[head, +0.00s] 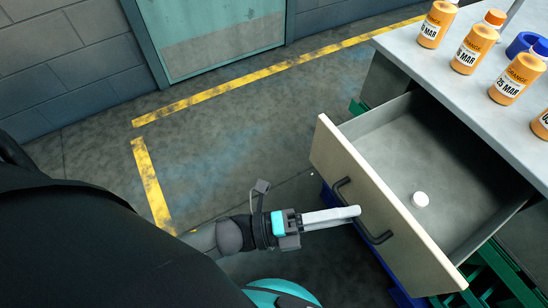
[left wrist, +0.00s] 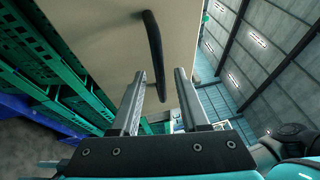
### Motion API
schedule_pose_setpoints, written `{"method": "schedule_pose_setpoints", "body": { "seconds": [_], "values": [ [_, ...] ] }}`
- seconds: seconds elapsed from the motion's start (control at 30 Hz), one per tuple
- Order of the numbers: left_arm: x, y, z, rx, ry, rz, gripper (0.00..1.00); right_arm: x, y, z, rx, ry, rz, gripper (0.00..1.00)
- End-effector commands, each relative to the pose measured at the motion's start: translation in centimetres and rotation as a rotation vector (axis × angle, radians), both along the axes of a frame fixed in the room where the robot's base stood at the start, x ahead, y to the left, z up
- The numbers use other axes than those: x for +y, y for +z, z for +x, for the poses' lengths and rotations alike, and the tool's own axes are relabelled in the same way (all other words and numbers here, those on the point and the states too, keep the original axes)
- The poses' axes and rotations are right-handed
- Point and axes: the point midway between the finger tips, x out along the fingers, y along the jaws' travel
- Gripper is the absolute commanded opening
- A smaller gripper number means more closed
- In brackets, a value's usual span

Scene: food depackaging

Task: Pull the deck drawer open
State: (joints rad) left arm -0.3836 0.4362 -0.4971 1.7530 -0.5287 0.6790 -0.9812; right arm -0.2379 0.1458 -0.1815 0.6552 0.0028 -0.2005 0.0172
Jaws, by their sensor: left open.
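The deck drawer (head: 362,185) with a pale front stands pulled out from under the grey deck, its inside showing. Its dark bar handle (head: 360,209) is on the front face and also shows in the left wrist view (left wrist: 153,45) against the pale drawer front (left wrist: 100,40). My left gripper (head: 352,213) is at the handle, and its fingers are apart. In the left wrist view the lower part of the handle shows between the two fingertips (left wrist: 158,78); I cannot tell whether either finger touches it. My right gripper is not in view.
A small white round thing (head: 420,199) lies in the drawer. Several orange bottles (head: 474,48) and a blue ring (head: 521,44) stand on the grey deck top (head: 440,62). Green and blue crates (head: 490,272) are below the drawer. The floor (head: 215,150) to the left is clear.

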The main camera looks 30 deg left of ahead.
Motion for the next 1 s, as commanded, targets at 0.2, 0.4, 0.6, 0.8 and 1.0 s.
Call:
{"method": "schedule_pose_setpoints", "body": {
  "seconds": [0.2, 0.4, 0.6, 0.8, 1.0],
  "values": [
    [4.4, -1.0, -2.9, 0.008, 0.001, 0.004, 0.45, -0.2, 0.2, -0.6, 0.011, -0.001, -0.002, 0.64],
    [8.1, -1.7, -5.3, 0.006, 0.0, 0.004, 0.45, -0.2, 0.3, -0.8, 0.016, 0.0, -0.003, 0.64],
    [10.4, -2.2, -6.8, 0.003, 0.001, 0.002, 0.45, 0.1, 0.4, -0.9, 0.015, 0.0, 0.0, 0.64],
    [11.1, -2.3, -7.2, 0.001, 0.0, 0.0, 0.45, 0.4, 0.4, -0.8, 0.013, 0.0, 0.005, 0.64],
    [11.1, -2.3, -7.2, 0.001, 0.0, 0.0, 0.45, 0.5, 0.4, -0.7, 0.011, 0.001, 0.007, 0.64]
  ]
}}
